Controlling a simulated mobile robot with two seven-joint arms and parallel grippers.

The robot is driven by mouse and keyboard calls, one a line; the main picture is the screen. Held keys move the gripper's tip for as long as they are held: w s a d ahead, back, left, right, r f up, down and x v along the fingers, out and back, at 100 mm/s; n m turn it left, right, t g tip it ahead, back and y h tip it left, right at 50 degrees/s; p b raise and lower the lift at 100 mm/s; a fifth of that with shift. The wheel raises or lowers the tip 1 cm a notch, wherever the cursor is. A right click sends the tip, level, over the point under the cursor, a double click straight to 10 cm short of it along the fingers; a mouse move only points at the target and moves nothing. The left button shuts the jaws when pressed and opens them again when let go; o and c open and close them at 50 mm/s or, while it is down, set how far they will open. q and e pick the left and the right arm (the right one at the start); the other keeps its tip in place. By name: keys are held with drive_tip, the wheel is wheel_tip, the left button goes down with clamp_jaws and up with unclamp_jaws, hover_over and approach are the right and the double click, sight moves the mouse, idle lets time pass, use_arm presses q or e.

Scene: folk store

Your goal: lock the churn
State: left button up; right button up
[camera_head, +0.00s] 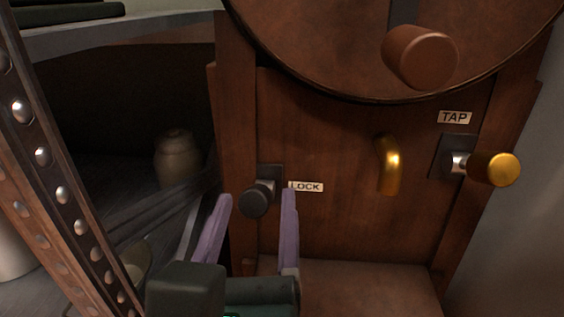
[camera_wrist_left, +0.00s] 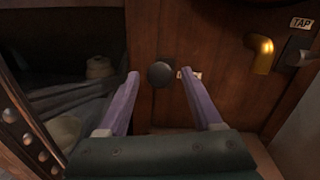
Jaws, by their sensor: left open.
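The wooden churn (camera_head: 330,225) stands upright ahead, with a round drum on top. Its dark lock knob (camera_head: 257,199) sits on a small dark plate left of the LOCK label (camera_head: 305,186). My left gripper (camera_head: 257,200) is open, with its two purple fingers spread on either side of the knob in the picture. In the left wrist view the knob (camera_wrist_left: 160,74) shows between and just beyond the fingertips of the left gripper (camera_wrist_left: 158,74). I cannot tell whether a finger touches it. The right finger partly covers the label in that view. My right gripper is not in view.
A brass spout (camera_head: 388,165) and a gold tap knob (camera_head: 495,168) under the TAP label (camera_head: 454,117) are to the right. A copper-brown handle knob (camera_head: 420,57) sticks out above. A studded post (camera_head: 62,165) and a clay jar (camera_head: 177,158) are at left.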

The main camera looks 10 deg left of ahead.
use_arm(q)
drive_tip(key=shift+w+a, duration=0.1)
drive_tip(key=shift+w, duration=1.2)
clamp_jaws()
idle(0.5)
